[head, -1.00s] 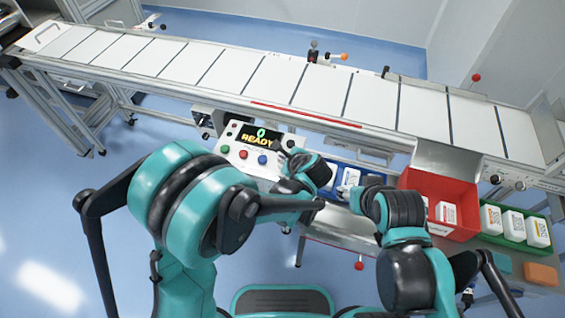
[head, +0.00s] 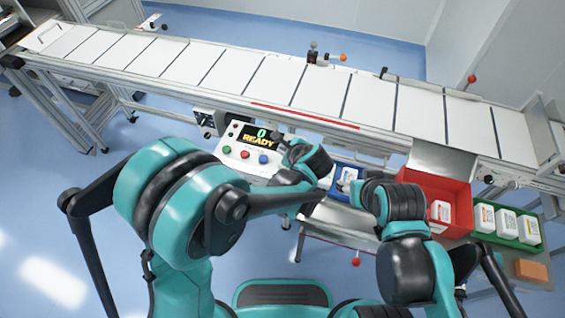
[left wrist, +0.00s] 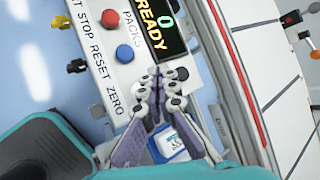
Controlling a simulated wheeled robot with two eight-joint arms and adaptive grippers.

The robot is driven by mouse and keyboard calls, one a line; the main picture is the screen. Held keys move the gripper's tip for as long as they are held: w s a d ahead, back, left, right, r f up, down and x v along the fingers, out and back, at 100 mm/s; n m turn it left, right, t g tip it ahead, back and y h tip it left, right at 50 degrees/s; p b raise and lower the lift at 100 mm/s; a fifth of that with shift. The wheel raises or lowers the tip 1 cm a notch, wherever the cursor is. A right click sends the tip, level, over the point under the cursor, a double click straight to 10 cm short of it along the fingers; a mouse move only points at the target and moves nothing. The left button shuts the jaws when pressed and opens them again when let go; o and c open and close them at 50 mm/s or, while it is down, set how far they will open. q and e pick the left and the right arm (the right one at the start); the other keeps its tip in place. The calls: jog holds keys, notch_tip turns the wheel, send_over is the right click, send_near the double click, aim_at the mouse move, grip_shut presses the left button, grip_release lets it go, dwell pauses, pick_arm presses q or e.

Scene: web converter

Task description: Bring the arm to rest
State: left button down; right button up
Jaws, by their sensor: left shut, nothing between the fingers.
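My left gripper (head: 280,138) is by the right end of the control panel (head: 238,158) in the head view, small and partly hidden by its own wrist. In the left wrist view, its two fingers (left wrist: 160,82) meet at their tips, shut with nothing between them, over the panel edge near the display. A blue and white container (left wrist: 172,142) shows beyond the fingers, apart from them as far as I can tell. My right gripper (head: 347,185) is mostly hidden behind its wrist, near the blue bin (head: 340,194); its fingers are too small to read.
The conveyor (head: 270,78) runs behind the panel, with empty white panels. A red bin (head: 457,187) and a green tray (head: 530,241) with white containers stand at the right, with an orange block (head: 530,270) in front. The panel display reads 0 READY.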

dwell(0.4)
pick_arm(q)
jog(key=shift+a+r, duration=0.2)
jog(key=shift+a, duration=0.1)
jog(key=s+a+r+n+h, duration=0.1)
jog(key=s+a+r+n, duration=0.2)
jog(key=s+a+n, duration=0.2)
jog(key=s+a+r+n+h, duration=0.1)
jog(key=s+a+r+n, duration=0.2)
jog(key=s+a+n, duration=0.3)
jog(key=s+a+r+n+g+h, duration=0.1)
jog(key=s+a+r+n, duration=0.2)
jog(key=s+a+n, duration=0.3)
jog(key=s+n, duration=0.1)
jog(key=n, duration=0.4)
jog(key=shift+s+a+r+h, duration=0.15)
jog(key=shift+a+r+h, duration=0.1)
jog(key=shift+h, duration=0.15)
